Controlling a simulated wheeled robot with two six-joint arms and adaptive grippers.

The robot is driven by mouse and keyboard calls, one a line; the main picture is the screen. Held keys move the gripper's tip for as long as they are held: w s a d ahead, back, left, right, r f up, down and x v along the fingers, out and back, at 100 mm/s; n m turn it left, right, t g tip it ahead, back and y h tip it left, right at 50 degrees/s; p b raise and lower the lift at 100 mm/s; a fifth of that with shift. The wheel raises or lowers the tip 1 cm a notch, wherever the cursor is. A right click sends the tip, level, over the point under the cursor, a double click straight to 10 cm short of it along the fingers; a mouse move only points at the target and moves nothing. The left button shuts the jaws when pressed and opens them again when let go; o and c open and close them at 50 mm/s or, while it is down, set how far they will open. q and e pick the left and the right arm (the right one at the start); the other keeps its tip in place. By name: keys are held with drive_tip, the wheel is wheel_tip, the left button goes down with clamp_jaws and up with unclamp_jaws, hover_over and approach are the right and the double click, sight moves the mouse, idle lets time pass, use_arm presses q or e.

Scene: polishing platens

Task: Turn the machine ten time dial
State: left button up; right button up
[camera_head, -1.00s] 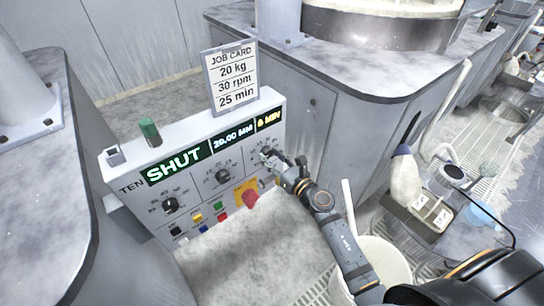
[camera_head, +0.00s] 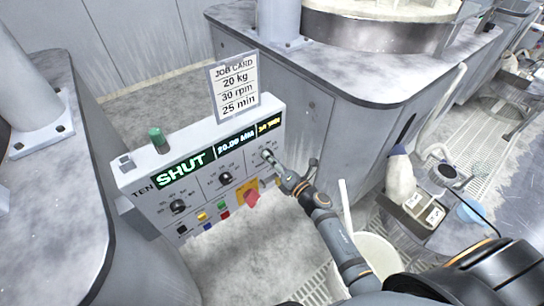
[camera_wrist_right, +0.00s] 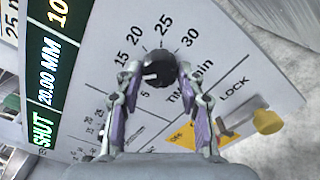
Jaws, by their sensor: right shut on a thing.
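The machine ten panel (camera_head: 150,203) stands at the left in the head view, marked TEN. Its time dial (camera_wrist_right: 158,68) is a black knob with a scale up to 30 min, near the middle of the right wrist view. My right gripper (camera_wrist_right: 158,75) is shut on the dial, one finger on each side. My left gripper is not in view.
A job card (camera_head: 235,86) on the panel reads 20 kg, 30 rpm, 25 min. Two other black dials, the pressure-side one (camera_head: 177,206) and the middle one (camera_head: 225,178), sit left of my gripper.

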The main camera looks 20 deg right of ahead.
drive_tip(key=shift+m+p, duration=5.45)
drive_tip(key=shift+m, duration=4.85)
drive_tip(key=o, duration=1.2)
